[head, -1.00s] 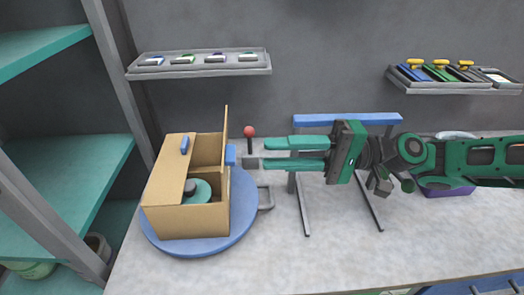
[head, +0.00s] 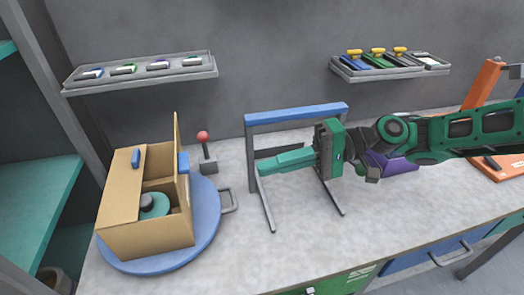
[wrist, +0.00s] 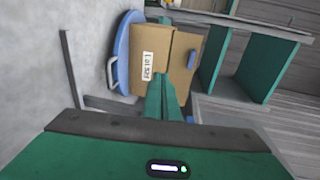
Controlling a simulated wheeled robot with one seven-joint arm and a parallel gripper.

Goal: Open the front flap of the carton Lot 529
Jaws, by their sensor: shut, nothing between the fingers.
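The carton (head: 150,235) is a tan box on a blue round turntable (head: 210,215) at the left of the bench. A panel with a blue tab (head: 136,158) covers the left of its top. A flap (head: 177,145) stands upright on the right side, with a blue tab (head: 183,163). A green disc with a dark knob (head: 153,203) shows inside. In the wrist view the carton (wrist: 180,65) bears a white label (wrist: 148,66) that seems to read Lot 529. My gripper (head: 262,166) is shut and empty, right of the carton and apart from it, pointing toward it.
A blue-topped frame (head: 295,114) with grey legs stands around my gripper's area. A red-knobbed lever (head: 203,138) stands behind the turntable, whose grey handle (head: 228,200) sticks out right. Wall trays (head: 145,72) hang behind. The bench front middle is clear.

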